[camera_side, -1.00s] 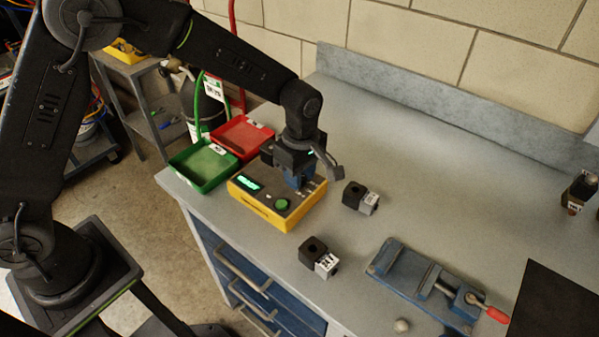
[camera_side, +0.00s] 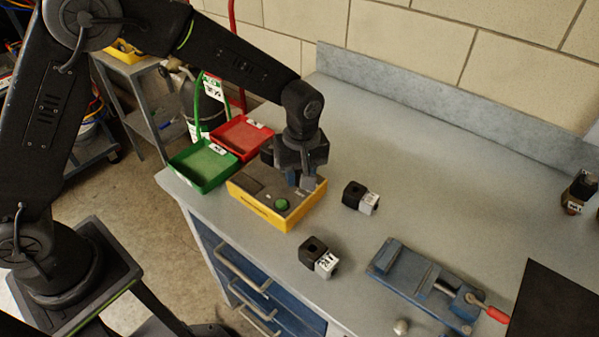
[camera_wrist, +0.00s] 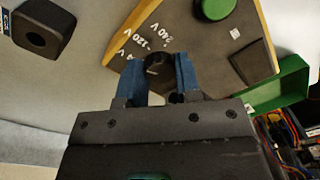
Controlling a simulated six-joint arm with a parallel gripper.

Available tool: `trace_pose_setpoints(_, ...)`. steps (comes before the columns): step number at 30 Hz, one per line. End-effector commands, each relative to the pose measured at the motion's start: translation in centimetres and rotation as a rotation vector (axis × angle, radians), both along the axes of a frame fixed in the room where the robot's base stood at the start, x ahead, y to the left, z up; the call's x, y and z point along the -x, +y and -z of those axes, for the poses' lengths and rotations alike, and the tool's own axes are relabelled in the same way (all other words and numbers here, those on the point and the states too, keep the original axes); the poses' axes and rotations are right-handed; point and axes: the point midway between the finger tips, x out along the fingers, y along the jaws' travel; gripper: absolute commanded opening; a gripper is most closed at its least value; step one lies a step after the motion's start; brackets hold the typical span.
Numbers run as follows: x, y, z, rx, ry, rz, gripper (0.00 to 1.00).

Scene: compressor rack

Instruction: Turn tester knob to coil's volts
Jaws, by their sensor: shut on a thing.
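The yellow tester (camera_side: 262,215) with a grey top sits on the bench; a green button (camera_side: 281,204) is on its top. In the wrist view, its black knob (camera_wrist: 158,66) is between the blue fingers of my gripper (camera_wrist: 158,75), which is shut on it. Printed marks reading 240 V, 120 V and a partly cut-off V mark lie around the knob. The knob's pointer direction is unclear. My gripper (camera_side: 303,181) hides the knob in the side view. Two black coils with white labels, one farther (camera_side: 355,194) and one nearer (camera_side: 314,247), lie right of the tester; their labels are too small to read surely.
A green tray (camera_side: 204,167) and a red tray (camera_side: 242,136) stand behind and left of the tester. A blue vise (camera_side: 425,282) with a red handle and a dark mat (camera_side: 556,305) lie at the right. The bench's back middle is clear.

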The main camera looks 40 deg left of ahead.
Motion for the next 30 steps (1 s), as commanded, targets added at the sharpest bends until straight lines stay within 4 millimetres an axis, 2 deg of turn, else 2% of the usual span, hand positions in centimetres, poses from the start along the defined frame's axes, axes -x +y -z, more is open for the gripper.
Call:
trace_pose_setpoints(9,-0.01,0.01,-0.06,-0.001,-0.001,0.129,0.07)
trace_pose_setpoints(25,-0.01,0.01,-0.06,0.0,-0.001,0.153,0.07)
trace_pose_setpoints(26,-0.01,0.01,-0.06,0.0,-0.001,0.153,0.33)
trace_pose_setpoints(30,-0.02,0.0,-0.05,0.0,-0.001,0.153,0.46)
